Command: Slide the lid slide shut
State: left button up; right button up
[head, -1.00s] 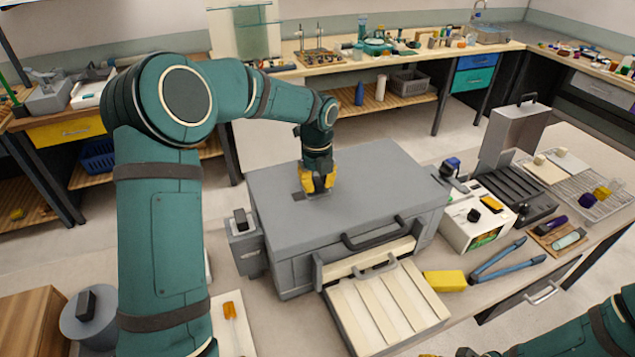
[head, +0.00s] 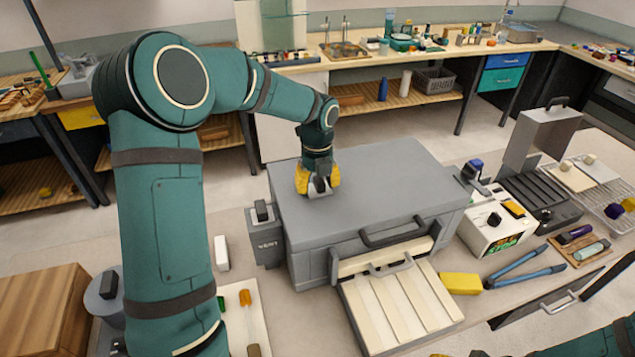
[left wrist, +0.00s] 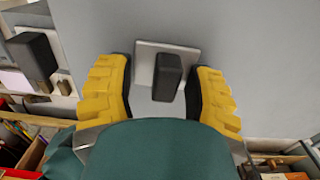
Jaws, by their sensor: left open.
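The lid slide (left wrist: 150,62) is a pale square plate with a dark upright knob (left wrist: 167,78), on the flat lid of a grey box (head: 370,170). In the head view the slide (head: 320,188) shows small between my left fingers. My left gripper (head: 318,190) is open, its yellow fingers low over the lid, one on each side of the knob. In the left wrist view a gap shows between the knob and each dark finger pad. No opening in the lid shows; the gripper may hide it.
A grey vent box (head: 265,240) with a dark knob sits at the box's left side. A slatted tray (head: 405,305) extends from its front, below a dark handle (head: 393,234). A yellow block (head: 461,284), blue tongs (head: 525,277) and a white device (head: 495,225) stand to the right.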

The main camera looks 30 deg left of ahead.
aim_at(317, 180)
pick_arm(q)
notch_tip(317, 180, up, 12)
dwell(0.6)
dwell(0.4)
